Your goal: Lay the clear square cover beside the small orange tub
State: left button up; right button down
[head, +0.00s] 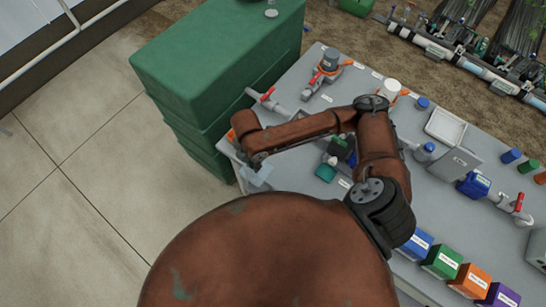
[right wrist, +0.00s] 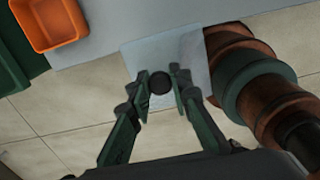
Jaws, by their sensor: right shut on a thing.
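The clear square cover (head: 258,174) is at the left edge of the grey table in the head view. It also shows in the right wrist view (right wrist: 150,55) as a pale see-through sheet with a dark round knob in its middle. My right gripper (right wrist: 160,82) is shut on this knob, one finger on each side. In the head view, the right gripper (head: 257,160) is small and partly hidden by its wrist. The small orange tub (right wrist: 48,22) is at the upper left of the wrist view, apart from the cover. In the head view, the tub (head: 231,134) is mostly hidden. My left gripper is out of view.
A tall green block (head: 215,65) stands against the table's left end. A pipe with a red-handled valve (head: 265,95) lies behind my right forearm. A teal block (head: 326,173) stands to the right of the cover. The grey table (head: 300,178) is bare between them.

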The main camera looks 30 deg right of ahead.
jog(key=w+d+f, duration=0.1)
jog(key=d+f, duration=0.1)
jog(key=d, duration=0.1)
jog(key=w+d+f, duration=0.2)
jog(key=d+f, duration=0.1)
jog(key=w+d+f, duration=0.1)
jog(key=d+f, duration=0.1)
jog(key=d, duration=0.1)
jog(key=shift+w+d+f, duration=0.2)
jog(key=shift+d+f, duration=0.1)
jog(key=shift+d, duration=0.1)
jog(key=shift+w+d+f, duration=0.1)
jog(key=shift+d+f, duration=0.2)
jog(key=shift+f, duration=0.05)
jog(key=shift+w+d+f, duration=0.1)
jog(key=shift+d+f, duration=0.1)
jog(key=shift+f, duration=0.15)
notch_tip(320, 180, down, 3)
jog(key=shift+f, duration=0.1)
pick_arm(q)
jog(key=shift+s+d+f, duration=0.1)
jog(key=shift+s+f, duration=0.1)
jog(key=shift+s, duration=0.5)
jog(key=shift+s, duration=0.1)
pick_arm(e)
jog(key=c, duration=1.8)
grip_release()
jog(key=shift+o, duration=0.2)
